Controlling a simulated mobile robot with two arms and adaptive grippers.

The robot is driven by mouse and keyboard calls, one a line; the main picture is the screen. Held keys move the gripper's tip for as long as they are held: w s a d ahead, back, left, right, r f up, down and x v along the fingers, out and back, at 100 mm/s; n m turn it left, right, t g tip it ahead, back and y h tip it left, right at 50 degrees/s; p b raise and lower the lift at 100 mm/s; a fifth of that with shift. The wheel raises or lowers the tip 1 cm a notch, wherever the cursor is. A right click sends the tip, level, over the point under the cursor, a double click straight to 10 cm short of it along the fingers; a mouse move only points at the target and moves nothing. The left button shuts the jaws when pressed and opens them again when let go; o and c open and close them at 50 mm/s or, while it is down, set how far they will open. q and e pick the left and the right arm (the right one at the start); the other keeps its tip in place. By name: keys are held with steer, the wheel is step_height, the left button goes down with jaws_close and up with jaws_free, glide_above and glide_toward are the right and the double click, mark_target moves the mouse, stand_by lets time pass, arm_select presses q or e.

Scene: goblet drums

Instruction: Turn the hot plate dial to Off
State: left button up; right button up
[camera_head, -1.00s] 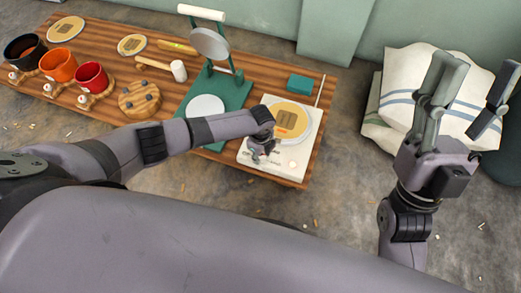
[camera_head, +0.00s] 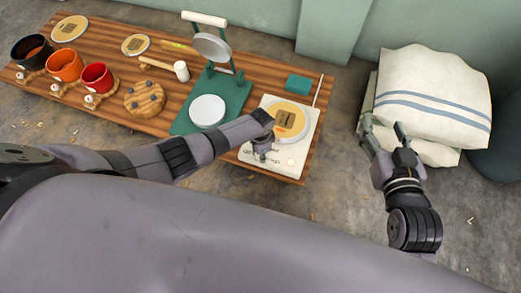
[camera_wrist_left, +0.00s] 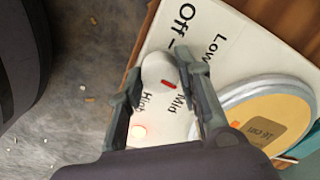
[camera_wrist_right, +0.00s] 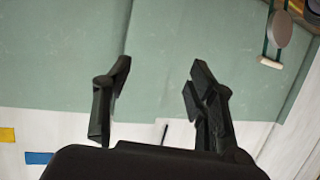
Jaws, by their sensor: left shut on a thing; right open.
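The white hot plate (camera_head: 302,150) sits at the right end of the wooden table, with a round yellow-labelled tin on it. In the left wrist view its panel (camera_wrist_left: 218,22) reads Off, Low, Mid and High. The white dial (camera_wrist_left: 157,68) has a red mark on its side facing the Mid and High labels, roughly towards Mid. An orange-red light (camera_wrist_left: 138,132) glows near High. My left gripper (camera_wrist_left: 160,80) is shut on the dial, one finger on each side; it also shows in the head view (camera_head: 265,155). My right gripper (camera_head: 383,128) is open and empty, away from the table.
A green press stand (camera_head: 240,98) stands left of the hot plate. A teal block (camera_head: 298,83) lies behind it. Several coloured pots, including a red one (camera_head: 97,77), are at the far left. White sacks (camera_head: 432,85) are stacked on the floor at the right.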

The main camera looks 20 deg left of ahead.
arm_select(q)
steer(key=n+p, duration=0.2)
steer(key=n, duration=0.6)
steer(key=shift+n, duration=0.6)
steer(key=n, duration=0.4)
steer(key=shift+s+n+p, duration=0.1)
steer(key=shift+n+p, duration=0.2)
steer(key=shift+p, duration=0.05)
steer(key=n, duration=0.3)
steer(key=shift+n, duration=1.2)
arm_select(e)
steer(key=s+d+f+g+h, duration=0.2)
steer(key=s+d+f+g, duration=0.2)
steer(key=s+f+g, duration=0.4)
steer(key=shift+s+d+f+m+g, duration=0.3)
steer(key=shift+s+f, duration=0.55)
steer(key=shift+s, duration=1.35)
arm_select(q)
steer(key=o, duration=1.1)
steer(key=shift+o, duration=0.2)
steer(key=shift+r, duration=0.15)
arm_select(e)
steer(key=shift+w, duration=0.1)
